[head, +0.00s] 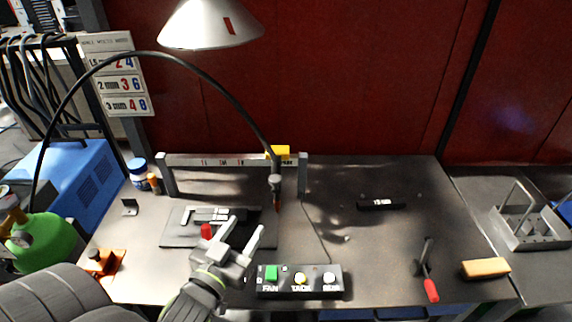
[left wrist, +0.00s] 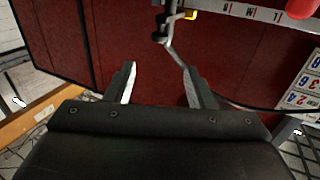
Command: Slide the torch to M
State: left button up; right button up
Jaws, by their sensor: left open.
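The torch (head: 276,190) hangs nose-down below a yellow block (head: 278,152) near the right end of the grey rail (head: 180,161). A black hose arches to it from the left. My right gripper is out of view.
A clamped plate (head: 180,235) with a red knob (head: 207,231) lies left of my gripper. A button box (head: 300,292) stands at the front. A lamp (head: 210,24) hangs above. The bench's right middle is mostly clear.

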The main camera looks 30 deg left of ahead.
pick_arm(q)
jog(key=p, duration=0.2)
send_near(273, 183)
jog(key=w, duration=0.2)
jog(key=w+p, duration=0.1)
jog(key=w, duration=0.1)
jog(key=w+a, duration=0.1)
jog(key=w, duration=0.1)
jog(key=shift+w+p, duration=0.25)
jog(key=shift+p, duration=0.1)
jog(key=w, duration=0.3)
jog(key=shift+w+a+f+p, duration=0.15)
jog(key=shift+w+a+p, duration=0.2)
jog(key=shift+w+a, duration=0.1)
jog(key=shift+w, duration=0.5)
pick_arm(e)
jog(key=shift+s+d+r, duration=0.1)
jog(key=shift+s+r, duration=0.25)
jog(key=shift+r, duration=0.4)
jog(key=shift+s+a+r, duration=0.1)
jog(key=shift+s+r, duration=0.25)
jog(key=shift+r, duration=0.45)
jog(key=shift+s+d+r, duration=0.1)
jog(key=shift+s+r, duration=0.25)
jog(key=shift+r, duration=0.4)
pick_arm(q)
grip_shut()
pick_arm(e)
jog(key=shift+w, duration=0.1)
